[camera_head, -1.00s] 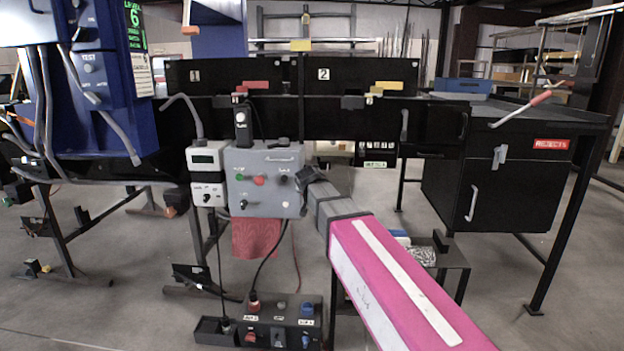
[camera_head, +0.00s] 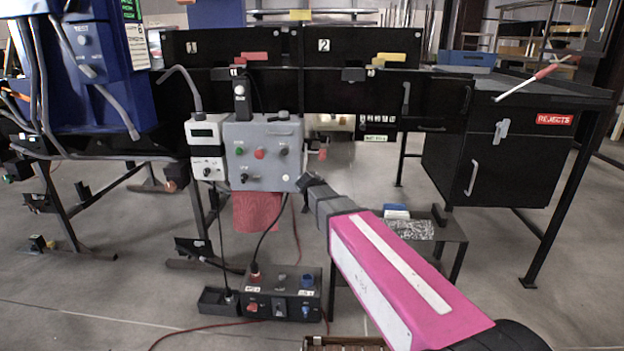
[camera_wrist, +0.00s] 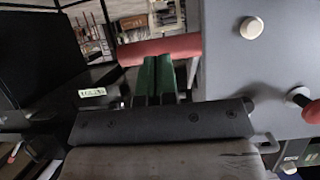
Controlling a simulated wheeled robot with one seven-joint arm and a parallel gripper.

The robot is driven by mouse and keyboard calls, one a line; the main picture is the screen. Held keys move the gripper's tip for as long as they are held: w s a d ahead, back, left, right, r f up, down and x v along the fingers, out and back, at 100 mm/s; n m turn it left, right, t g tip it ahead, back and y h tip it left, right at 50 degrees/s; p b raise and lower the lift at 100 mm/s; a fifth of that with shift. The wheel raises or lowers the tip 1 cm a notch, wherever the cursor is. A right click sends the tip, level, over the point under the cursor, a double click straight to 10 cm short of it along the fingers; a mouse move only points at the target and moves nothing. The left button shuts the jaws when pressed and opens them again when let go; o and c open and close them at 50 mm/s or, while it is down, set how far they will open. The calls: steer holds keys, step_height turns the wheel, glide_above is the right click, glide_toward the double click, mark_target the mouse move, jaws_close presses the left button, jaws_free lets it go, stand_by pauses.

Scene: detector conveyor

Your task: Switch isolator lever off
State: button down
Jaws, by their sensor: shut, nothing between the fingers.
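The grey control box (camera_head: 263,150) hangs below the black rail in the head view. A small red piece (camera_head: 322,153), which looks like the isolator lever's grip, shows just right of the box. In the wrist view a thick red lever handle (camera_wrist: 180,47) lies across the picture, its right end at the grey box side (camera_wrist: 270,65). My gripper (camera_wrist: 157,62) is shut and empty. Its green fingers point at the handle and overlap its lower edge; I cannot tell whether they touch it. In the head view my gripper (camera_head: 312,182) is at the box's lower right edge.
A white meter box (camera_head: 206,140) adjoins the grey box on the left. A socket unit (camera_head: 283,295) with cables stands on the floor below. A low dark stand (camera_head: 435,240) is behind my arm. The black rejects cabinet (camera_head: 518,165) stands at right.

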steer(key=shift+w+f, duration=0.4)
steer(key=shift+f, duration=0.25)
steer(key=shift+f, duration=0.1)
steer(key=s+f+v, duration=0.1)
steer(key=f+v, duration=0.1)
steer(key=v, duration=1.1)
steer(key=shift+s+f, duration=0.2)
steer(key=shift+f, duration=0.2)
